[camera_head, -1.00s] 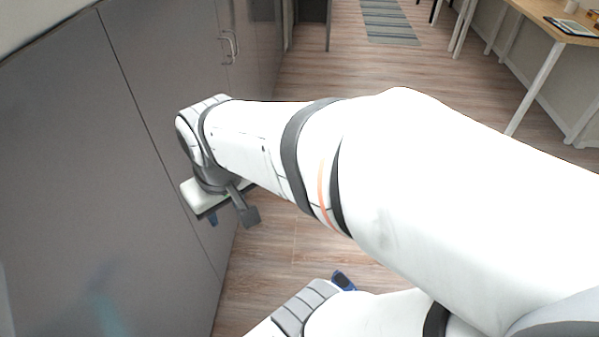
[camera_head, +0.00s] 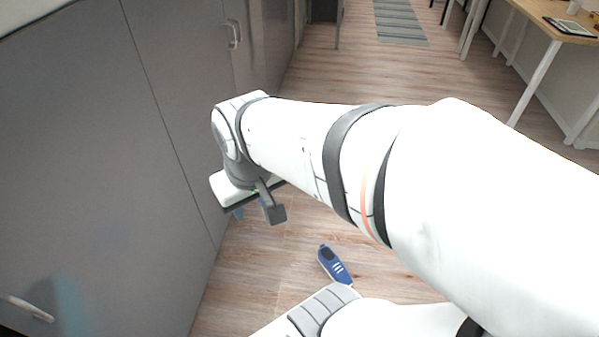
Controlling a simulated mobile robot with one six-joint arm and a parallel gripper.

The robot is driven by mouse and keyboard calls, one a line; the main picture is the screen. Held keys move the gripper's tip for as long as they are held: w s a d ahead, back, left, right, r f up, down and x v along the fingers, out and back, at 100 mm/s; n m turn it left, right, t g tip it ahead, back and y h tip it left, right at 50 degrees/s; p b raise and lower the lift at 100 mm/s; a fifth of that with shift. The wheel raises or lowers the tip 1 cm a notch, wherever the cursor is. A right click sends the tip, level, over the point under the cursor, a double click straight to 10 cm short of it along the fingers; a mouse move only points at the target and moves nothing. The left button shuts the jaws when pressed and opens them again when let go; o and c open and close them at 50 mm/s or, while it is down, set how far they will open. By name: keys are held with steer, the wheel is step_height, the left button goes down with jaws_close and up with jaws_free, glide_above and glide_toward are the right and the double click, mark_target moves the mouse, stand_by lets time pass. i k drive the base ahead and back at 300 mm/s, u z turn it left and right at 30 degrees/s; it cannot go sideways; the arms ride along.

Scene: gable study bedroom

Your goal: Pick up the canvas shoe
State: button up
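The canvas shoe (camera_head: 334,265) is blue with white marks and lies on the wood floor, low in the middle of the picture. Its near end meets the edge of my lower white arm link in the picture. My gripper (camera_head: 258,213) is up and to the left of the shoe in the picture, apart from it. One dark grey finger shows; the other is not clear. A small blue piece shows just under the gripper's left side; I cannot tell what it is. Whether the fingers are apart is not clear.
Grey cupboard doors (camera_head: 95,140) with metal handles stand close on the left. A wooden desk (camera_head: 548,22) with white legs is at the upper right. A striped rug (camera_head: 400,22) lies far back. The floor between is bare.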

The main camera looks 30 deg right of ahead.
mark_target(328, 260)
steer(key=z, duration=1.3)
steer(key=k, duration=1.4)
steer(key=z, duration=0.7)
steer(key=i, duration=0.85)
steer(key=z, duration=0.5)
steer(key=i, duration=0.9)
steer(key=u, duration=0.65)
steer(key=i, duration=0.6)
steer(key=u, duration=0.6)
